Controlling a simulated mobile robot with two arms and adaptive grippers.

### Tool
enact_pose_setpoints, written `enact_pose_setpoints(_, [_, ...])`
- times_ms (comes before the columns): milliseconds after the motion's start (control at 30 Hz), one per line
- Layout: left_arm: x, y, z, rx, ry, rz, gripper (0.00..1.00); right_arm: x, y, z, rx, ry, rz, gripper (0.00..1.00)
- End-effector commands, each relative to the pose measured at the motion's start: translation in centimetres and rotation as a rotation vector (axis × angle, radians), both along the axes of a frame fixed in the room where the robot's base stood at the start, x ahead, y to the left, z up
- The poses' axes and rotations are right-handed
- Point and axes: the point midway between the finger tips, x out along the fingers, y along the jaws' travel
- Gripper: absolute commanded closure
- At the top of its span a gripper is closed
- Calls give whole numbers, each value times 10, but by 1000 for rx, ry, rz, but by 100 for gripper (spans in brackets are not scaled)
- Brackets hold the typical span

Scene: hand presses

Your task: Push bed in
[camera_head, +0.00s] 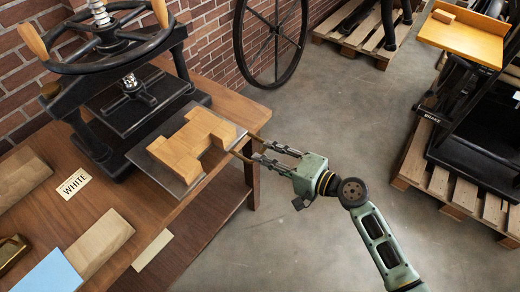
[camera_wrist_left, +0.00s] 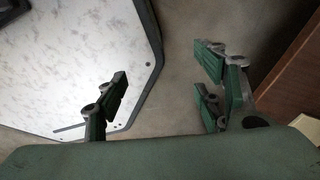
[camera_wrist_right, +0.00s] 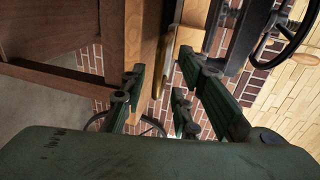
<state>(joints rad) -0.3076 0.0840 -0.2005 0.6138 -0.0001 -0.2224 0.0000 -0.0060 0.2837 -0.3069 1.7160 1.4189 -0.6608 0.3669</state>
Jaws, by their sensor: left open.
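The press bed (camera_head: 140,160) is a dark flat plate sticking out of the hand press (camera_head: 125,85) toward the right. A light wooden block form (camera_head: 190,145) lies on it. My right gripper (camera_head: 258,152) is at the bed's outer right end, with its fingers apart and pointing toward it. In the right wrist view a narrow brass-coloured bar (camera_wrist_right: 161,68) shows between the fingers; contact cannot be told. My left gripper (camera_wrist_left: 160,85) shows only in the left wrist view, open and empty, above the floor.
The wooden table (camera_head: 215,95) also holds a WHITE label (camera_head: 74,184), wooden blocks (camera_head: 98,243) and a blue pad (camera_head: 50,274). A spoked wheel (camera_head: 272,40) leans by the brick wall. Another press (camera_head: 465,140) stands on a pallet at right. Floor between is clear.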

Motion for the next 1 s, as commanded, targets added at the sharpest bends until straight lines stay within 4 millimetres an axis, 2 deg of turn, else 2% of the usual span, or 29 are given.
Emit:
enact_pose_setpoints(200, [1,0,5,1,-1,0,38,17,22,-5,0,0,-1,72])
enact_pose_setpoints(567, [16,-5,7,-8,-25,1,38,21,27,-8,-3,-1,-2,72])
enact_pose_setpoints(900, [13,-6,6,-8,-20,2,38,20,27,-9,-5,1,-1,100])
enact_pose_setpoints(1000, [12,-6,6,-8,-18,2,38,20,27,-10,-6,2,-1,100])
